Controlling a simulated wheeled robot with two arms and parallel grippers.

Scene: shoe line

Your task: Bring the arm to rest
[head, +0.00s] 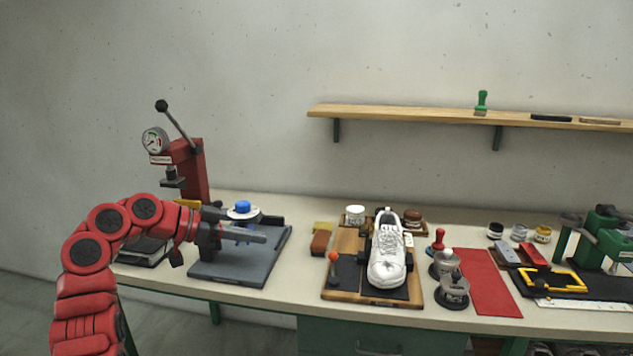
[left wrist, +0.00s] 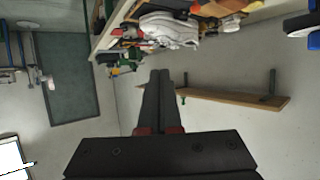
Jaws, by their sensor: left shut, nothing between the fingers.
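My left arm (head: 88,250) is red and comes in from the left, bent over the left part of the workbench. My left gripper (head: 262,237) is shut and empty, and points right above the dark grey plate (head: 225,271). In the left wrist view its closed fingers (left wrist: 158,100) show against the wall, with nothing between them. My right gripper is not seen in either view.
A red press (head: 188,165) with a gauge stands behind my left arm. A blue-knobbed part (head: 242,208) is close behind the gripper. A white shoe (head: 387,262) stands on a wooden board to the right. A wooden shelf (head: 420,113) is on the wall.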

